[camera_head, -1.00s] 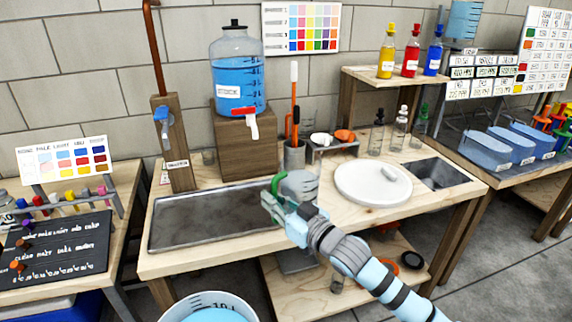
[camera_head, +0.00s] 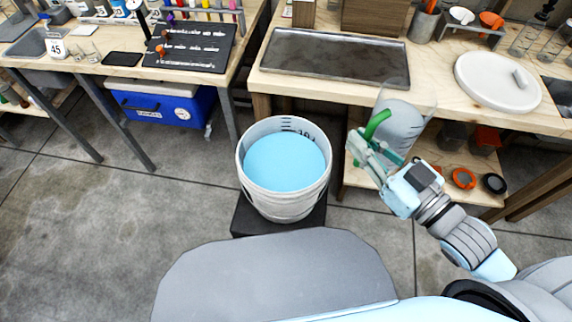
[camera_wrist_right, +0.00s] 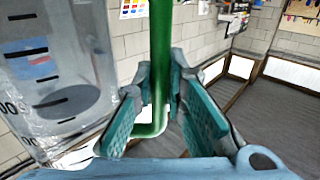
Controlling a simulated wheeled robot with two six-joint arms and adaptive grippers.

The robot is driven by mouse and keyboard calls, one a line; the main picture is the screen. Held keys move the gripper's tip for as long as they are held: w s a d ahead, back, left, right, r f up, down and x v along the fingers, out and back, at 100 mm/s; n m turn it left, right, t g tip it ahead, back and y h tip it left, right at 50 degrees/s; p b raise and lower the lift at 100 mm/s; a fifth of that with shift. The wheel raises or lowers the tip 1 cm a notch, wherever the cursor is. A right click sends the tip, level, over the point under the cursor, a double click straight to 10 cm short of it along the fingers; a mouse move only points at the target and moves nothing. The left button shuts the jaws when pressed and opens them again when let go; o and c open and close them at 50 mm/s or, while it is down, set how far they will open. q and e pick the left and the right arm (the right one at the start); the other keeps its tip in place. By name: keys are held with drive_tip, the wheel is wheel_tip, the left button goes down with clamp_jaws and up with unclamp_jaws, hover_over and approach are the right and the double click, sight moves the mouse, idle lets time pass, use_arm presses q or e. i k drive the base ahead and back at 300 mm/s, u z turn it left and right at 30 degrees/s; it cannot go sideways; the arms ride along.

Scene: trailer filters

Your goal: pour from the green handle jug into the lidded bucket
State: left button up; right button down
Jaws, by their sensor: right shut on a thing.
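The clear jug (camera_head: 405,128) with the green handle (camera_head: 377,123) is upright in the head view, in front of the bench and to the right of the bucket. My right gripper (camera_head: 372,150) is shut on the green handle. In the right wrist view the handle (camera_wrist_right: 160,60) runs between the pads of the gripper (camera_wrist_right: 158,95), and the marked jug wall (camera_wrist_right: 50,85) is at left. I cannot tell how much liquid the jug holds. The white bucket (camera_head: 284,203) stands open, with light blue liquid inside. A round white lid (camera_head: 490,80) lies on the bench. My left gripper is out of view.
The bucket stands on a dark block (camera_head: 250,220) on the floor. A metal tray (camera_head: 335,55) lies on the bench (camera_head: 430,92) behind. Orange and dark round items sit on the lower shelf at right. Floor left of the bucket is clear.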

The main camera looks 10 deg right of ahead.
sight(284, 162)
drive_tip(key=k, duration=0.2)
drive_tip(key=u, duration=2.55)
drive_tip(key=k, duration=0.95)
drive_tip(key=z, duration=0.75)
